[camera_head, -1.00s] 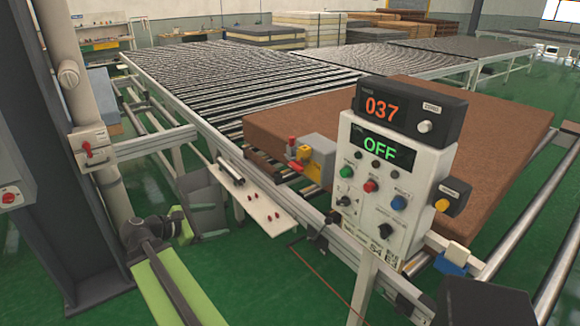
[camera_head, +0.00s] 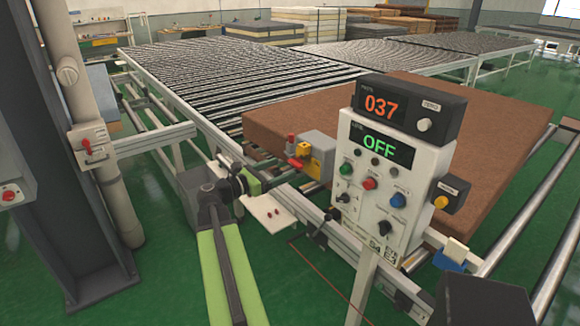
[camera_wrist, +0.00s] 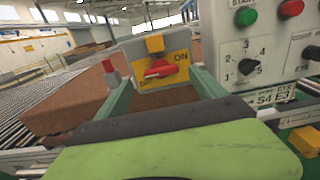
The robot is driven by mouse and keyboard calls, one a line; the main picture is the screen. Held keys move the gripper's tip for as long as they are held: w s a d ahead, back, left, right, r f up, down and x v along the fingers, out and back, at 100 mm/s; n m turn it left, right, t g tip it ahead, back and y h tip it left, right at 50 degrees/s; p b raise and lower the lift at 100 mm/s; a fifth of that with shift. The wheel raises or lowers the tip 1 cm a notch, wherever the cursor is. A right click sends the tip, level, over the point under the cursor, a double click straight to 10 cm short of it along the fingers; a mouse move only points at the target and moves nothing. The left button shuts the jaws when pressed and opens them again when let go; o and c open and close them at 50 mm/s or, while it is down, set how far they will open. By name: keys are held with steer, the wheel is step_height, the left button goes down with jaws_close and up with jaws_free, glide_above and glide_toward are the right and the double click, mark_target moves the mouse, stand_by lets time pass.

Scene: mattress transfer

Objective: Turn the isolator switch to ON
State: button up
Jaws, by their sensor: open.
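The isolator switch is a grey box with a yellow plate (camera_wrist: 148,84) and a red handle (camera_wrist: 160,70); its box (camera_head: 318,150) stands on the conveyor's near rail, left of the control panel, in the head view. The handle lies roughly level in the wrist view, slightly raised at its right end, near the letters ON. A yellow block (camera_wrist: 155,43) sits just above it. My gripper (camera_wrist: 163,80) is open; its two green fingers frame the switch from below in the wrist view. In the head view my gripper (camera_head: 256,183) is left of the switch, apparently apart from it.
The control panel (camera_head: 408,215) with buttons and a rotary selector stands close right of the switch; its display reads OFF. A brown mattress (camera_head: 470,130) lies behind on the rollers. A red-topped post (camera_wrist: 108,68) stands left of the switch. A grey column (camera_head: 50,130) is at left.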

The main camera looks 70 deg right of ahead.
mark_target(293, 164)
steer(key=x, duration=0.5)
steer(key=shift+a, duration=0.1)
steer(key=c, duration=1.4)
